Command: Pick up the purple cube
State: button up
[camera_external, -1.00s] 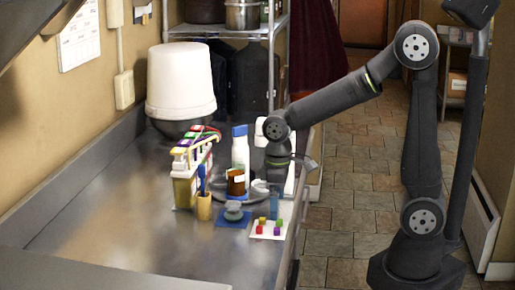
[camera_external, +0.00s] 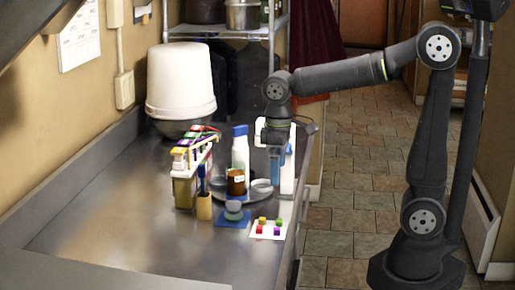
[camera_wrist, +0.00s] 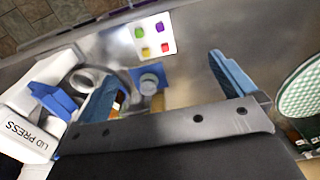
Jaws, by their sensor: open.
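The purple cube (camera_external: 277,232) sits on a white card (camera_external: 251,235) with a yellow, a green and a red cube. In the wrist view the purple cube (camera_wrist: 160,27) is near the top of the picture, next to the green and red ones. My gripper (camera_external: 276,166) hangs above the counter, behind and higher than the card. In the wrist view its blue fingers (camera_wrist: 165,90) are wide apart, with nothing held between them. The purple cube is apart from the fingers, beyond them toward the counter edge.
A blue square with a grey knobbed piece (camera_external: 233,206) stands left of the card. A brown jar (camera_external: 236,182), a blue-capped white bottle (camera_external: 240,150) and a white lid press (camera_external: 288,182) stand behind. The counter's front left is clear.

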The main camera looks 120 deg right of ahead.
jog(key=c, duration=1.2)
jog(key=m, duration=1.6)
send_over(277, 229)
jog(key=f, duration=1.2)
jog(key=shift+s+a+f, duration=0.1)
jog(key=shift+s, duration=0.15)
jog(key=shift+w+f, duration=0.2)
jog(key=shift+f, duration=2.5)
